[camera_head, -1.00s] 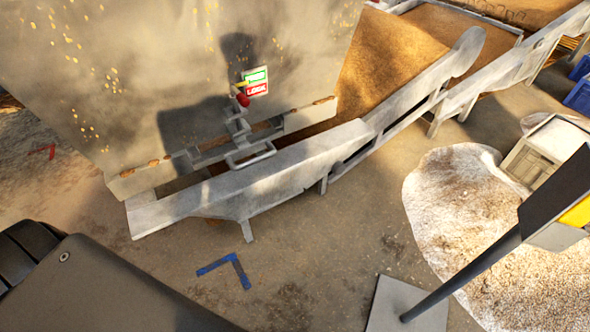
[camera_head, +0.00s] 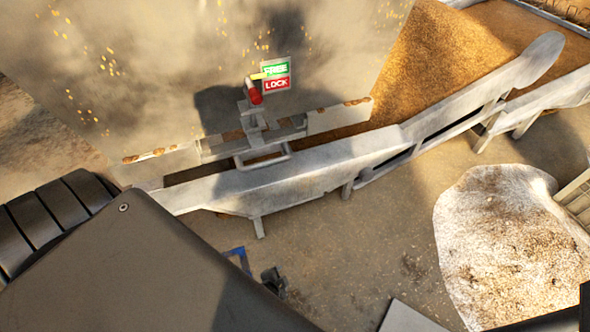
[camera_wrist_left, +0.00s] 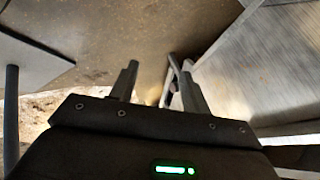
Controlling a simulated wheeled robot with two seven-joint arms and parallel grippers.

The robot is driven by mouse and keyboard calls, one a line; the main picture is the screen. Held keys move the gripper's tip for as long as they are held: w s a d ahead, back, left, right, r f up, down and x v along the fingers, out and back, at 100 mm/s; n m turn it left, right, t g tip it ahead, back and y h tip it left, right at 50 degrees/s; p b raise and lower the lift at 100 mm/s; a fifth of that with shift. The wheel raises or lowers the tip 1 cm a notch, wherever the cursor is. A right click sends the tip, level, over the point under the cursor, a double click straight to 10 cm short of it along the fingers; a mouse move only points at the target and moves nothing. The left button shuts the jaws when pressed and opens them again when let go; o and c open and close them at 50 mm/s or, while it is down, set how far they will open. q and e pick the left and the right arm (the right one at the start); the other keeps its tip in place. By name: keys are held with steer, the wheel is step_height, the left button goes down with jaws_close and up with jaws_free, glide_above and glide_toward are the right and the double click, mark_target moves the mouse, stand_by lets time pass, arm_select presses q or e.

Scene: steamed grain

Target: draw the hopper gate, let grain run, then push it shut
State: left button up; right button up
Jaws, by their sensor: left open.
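The hopper (camera_head: 190,70) is a large grey wall at the upper left in the head view. Its gate has a metal loop handle (camera_head: 263,160) low on the front, above the trough (camera_head: 300,180). Above it are a red-ended lever (camera_head: 253,92) and a green FREE and red LOCK sign (camera_head: 276,76); a yellow pointer lies beside FREE. Brown grain (camera_head: 440,60) lies at the upper right. My left gripper (camera_head: 274,280) is low, below and apart from the handle, mostly hidden by my forearm. In the left wrist view its fingers (camera_wrist_left: 158,85) are apart and empty.
A pale spill heap (camera_head: 510,245) covers the floor at the right. A blue floor mark (camera_head: 238,260) lies near my left gripper. A grey plate (camera_head: 408,318) is at the bottom edge. Bare floor (camera_head: 375,250) separates trough and heap.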

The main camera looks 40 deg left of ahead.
arm_select(q)
steer(key=w+d+r+m+t+y+b, duration=0.15)
steer(key=w+r+t, duration=0.25)
steer(key=w+r, duration=0.7)
steer(key=n+t+y+b, duration=0.2)
steer(key=y+b, duration=0.4)
steer(key=y, duration=0.4)
glide_toward(290, 159)
steer(key=x, duration=0.2)
steer(key=shift+m+h, duration=0.25)
steer(key=x, duration=0.9)
steer(key=shift+a+r, duration=0.1)
steer(key=shift+a, duration=0.1)
steer(key=shift+w+a+b, duration=0.3)
steer(key=shift+w+a, duration=0.1)
arm_select(e)
steer(key=w+d+f, duration=0.3)
steer(key=w+f, duration=0.1)
steer(key=f, duration=0.4)
steer(key=shift+d+f+t, duration=0.15)
steer(key=shift+d+t, duration=0.1)
steer(key=shift+t, duration=0.05)
arm_select(q)
steer(key=shift+c, duration=0.5)
arm_select(e)
steer(key=shift+s+h, duration=0.2)
steer(key=shift+h, duration=0.1)
arm_select(q)
jaws_close()
